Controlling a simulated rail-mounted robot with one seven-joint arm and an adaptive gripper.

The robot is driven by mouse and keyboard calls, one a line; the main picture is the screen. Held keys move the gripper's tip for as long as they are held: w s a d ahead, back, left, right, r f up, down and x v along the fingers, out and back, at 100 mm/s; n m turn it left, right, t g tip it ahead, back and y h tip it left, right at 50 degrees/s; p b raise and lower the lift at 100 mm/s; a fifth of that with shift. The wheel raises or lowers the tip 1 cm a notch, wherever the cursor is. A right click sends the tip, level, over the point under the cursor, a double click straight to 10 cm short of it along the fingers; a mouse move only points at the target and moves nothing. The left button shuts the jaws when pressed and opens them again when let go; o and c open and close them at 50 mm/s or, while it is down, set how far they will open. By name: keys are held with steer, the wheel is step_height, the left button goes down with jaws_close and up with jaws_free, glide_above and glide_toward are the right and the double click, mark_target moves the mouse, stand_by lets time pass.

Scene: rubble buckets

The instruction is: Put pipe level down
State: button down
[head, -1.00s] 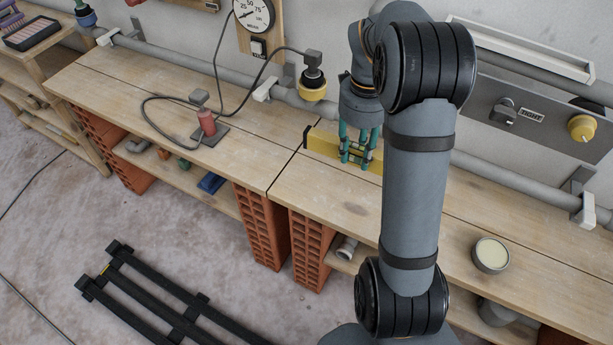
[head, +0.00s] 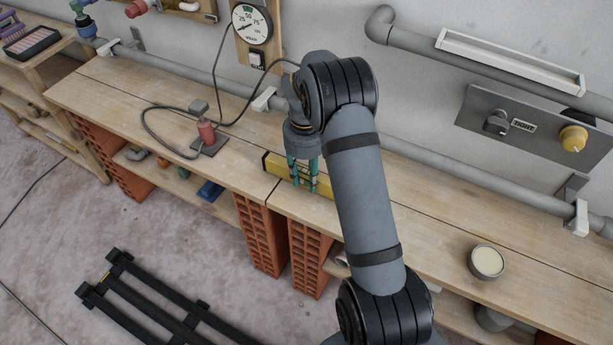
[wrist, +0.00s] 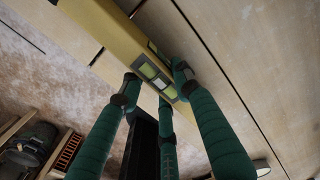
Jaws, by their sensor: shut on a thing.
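The pipe level is a long yellow bar (head: 275,163) with a dark end, low over the wooden workbench near its front edge. My gripper (head: 302,184) has green fingers and is shut on the middle part of the level. My arm hides the level's right end in the head view. In the wrist view the level (wrist: 112,32) runs diagonally, with a greenish vial window beside the fingertips (wrist: 157,84). I cannot tell whether its underside touches the bench.
A round tin (head: 487,262) stands to the right. A grey pipe (head: 460,180) runs along the wall behind. The bench (head: 420,220) between the arm and the tin is clear.

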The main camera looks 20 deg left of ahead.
mark_target(306, 174)
steer(key=shift+f, duration=0.35)
steer(key=shift+f, duration=0.15)
steer(key=c, duration=1.3)
jaws_free()
steer(key=shift+o, duration=0.2)
step_height(306, 174, up, 12)
steer(key=shift+r, duration=0.2)
steer(key=shift+a+f, duration=0.1)
steer(key=shift+f, duration=0.05)
step_height(306, 174, down, 12)
steer(key=shift+f, duration=0.1)
steer(key=shift+r, duration=1.35)
